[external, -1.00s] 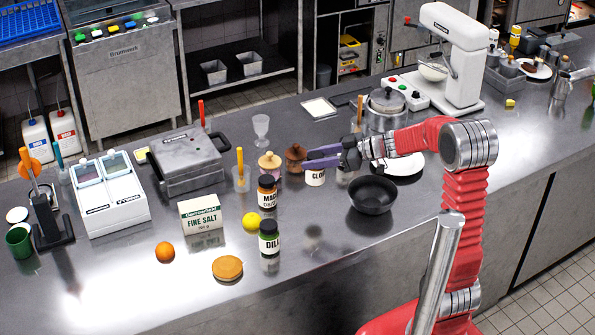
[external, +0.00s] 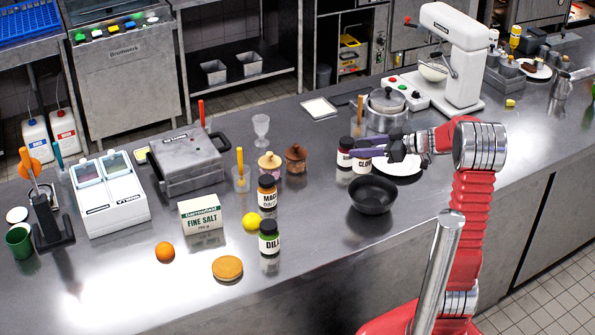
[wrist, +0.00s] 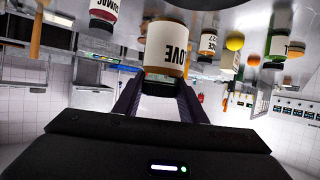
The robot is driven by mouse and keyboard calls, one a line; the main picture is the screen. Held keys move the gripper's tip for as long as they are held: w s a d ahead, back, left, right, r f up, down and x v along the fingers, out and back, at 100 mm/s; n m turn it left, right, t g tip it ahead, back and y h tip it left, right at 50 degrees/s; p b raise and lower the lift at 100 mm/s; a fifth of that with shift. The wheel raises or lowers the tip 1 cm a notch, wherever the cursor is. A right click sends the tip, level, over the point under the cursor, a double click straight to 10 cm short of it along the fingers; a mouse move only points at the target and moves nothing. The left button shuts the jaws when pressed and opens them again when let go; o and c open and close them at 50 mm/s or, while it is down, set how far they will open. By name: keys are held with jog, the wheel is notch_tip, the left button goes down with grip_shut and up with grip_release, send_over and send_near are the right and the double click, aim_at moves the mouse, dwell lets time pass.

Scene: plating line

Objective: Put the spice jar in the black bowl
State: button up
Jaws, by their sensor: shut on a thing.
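The spice jar, a glass jar with a white label reading partly "CLOVE" (external: 361,164), is in my gripper (external: 358,147). The purple fingers close around its upper end. In the wrist view the jar (wrist: 166,48) appears inverted between the fingertips (wrist: 160,84). The black bowl (external: 372,196) stands empty on the steel counter, just in front of and slightly right of the jar. The jar looks upright and clear of the bowl; its exact height above the counter is hard to tell.
A dark-red labelled jar (external: 345,153) stands close left of the held jar. A white plate (external: 399,166) lies behind the bowl, and a steel pot (external: 386,112) is farther back. The mace jar (external: 267,192) and dill jar (external: 269,237) stand left.

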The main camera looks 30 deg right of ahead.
jog(key=shift+n+g+y, duration=0.7)
jog(key=shift+y, duration=0.1)
jog(key=s, duration=0.3)
jog(key=s+d, duration=0.1)
jog(key=s, duration=0.1)
jog(key=shift+s+r, duration=0.25)
jog(key=shift+f, duration=0.1)
notch_tip(320, 180, down, 6)
jog(key=shift+f, duration=0.15)
jog(key=shift+f, duration=1.8)
jog(key=shift+f, duration=0.1)
